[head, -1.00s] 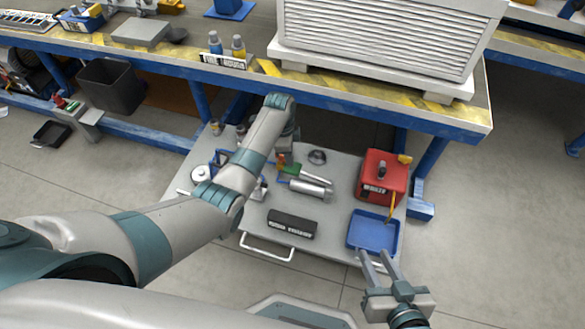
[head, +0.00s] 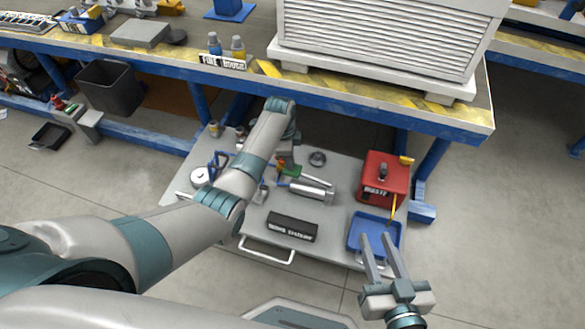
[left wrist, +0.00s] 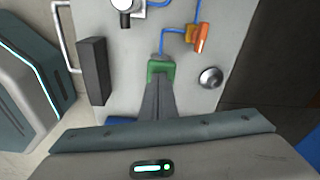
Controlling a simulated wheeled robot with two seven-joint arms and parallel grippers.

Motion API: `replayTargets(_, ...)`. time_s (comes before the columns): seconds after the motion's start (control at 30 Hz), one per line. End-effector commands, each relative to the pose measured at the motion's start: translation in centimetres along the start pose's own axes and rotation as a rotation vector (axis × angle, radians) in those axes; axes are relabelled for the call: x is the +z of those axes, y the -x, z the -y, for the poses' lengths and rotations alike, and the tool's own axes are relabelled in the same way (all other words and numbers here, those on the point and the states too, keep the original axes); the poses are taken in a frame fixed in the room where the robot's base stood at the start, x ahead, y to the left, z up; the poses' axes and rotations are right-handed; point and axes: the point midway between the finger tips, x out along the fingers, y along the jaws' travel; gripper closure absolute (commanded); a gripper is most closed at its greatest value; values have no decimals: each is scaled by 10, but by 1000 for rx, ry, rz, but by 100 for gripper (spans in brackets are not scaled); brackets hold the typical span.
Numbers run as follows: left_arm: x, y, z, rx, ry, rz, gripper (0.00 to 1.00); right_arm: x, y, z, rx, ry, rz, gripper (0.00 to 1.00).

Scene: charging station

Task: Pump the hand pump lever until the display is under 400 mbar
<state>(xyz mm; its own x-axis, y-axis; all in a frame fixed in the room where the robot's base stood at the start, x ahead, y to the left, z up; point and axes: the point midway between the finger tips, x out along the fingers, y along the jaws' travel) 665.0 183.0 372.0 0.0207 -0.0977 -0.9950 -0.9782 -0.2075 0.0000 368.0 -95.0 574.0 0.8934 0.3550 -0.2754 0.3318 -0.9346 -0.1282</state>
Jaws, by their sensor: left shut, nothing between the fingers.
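The hand pump (head: 312,190) is a silver cylinder on the grey cart top, with a green lever (head: 303,174) along it. In the left wrist view a green grip (left wrist: 160,69) lies right at the tips of my left gripper (left wrist: 158,88); I cannot tell whether they touch. My left gripper is shut with nothing between its fingers, and in the head view it is largely hidden behind my forearm. A round white gauge (head: 201,176) stands at the cart's left; its reading is too small to make out. My right gripper (head: 378,240) is open and empty over the blue tray.
A red box (head: 383,178) and a blue tray (head: 361,236) occupy the cart's right side. A black labelled block (head: 292,227) lies near its front edge. An orange valve (left wrist: 202,39) with blue tubing and a round metal knob (left wrist: 211,77) are close to my left gripper. The workbench edge (head: 360,102) overhangs behind.

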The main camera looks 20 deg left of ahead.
Motion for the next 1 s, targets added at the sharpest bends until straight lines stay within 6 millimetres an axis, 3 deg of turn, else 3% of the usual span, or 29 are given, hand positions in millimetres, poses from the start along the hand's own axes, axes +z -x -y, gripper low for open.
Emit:
replayTargets(0.53,3,-43,-1,1,-1,-2,100,21,-6,-3,0,0,1,69)
replayTargets(0.83,2,-42,-1,2,-1,-4,100,19,-5,-3,0,0,1,69)
replayTargets(1.0,14,-34,-2,5,0,-1,100,4,-1,-1,0,0,1,69)
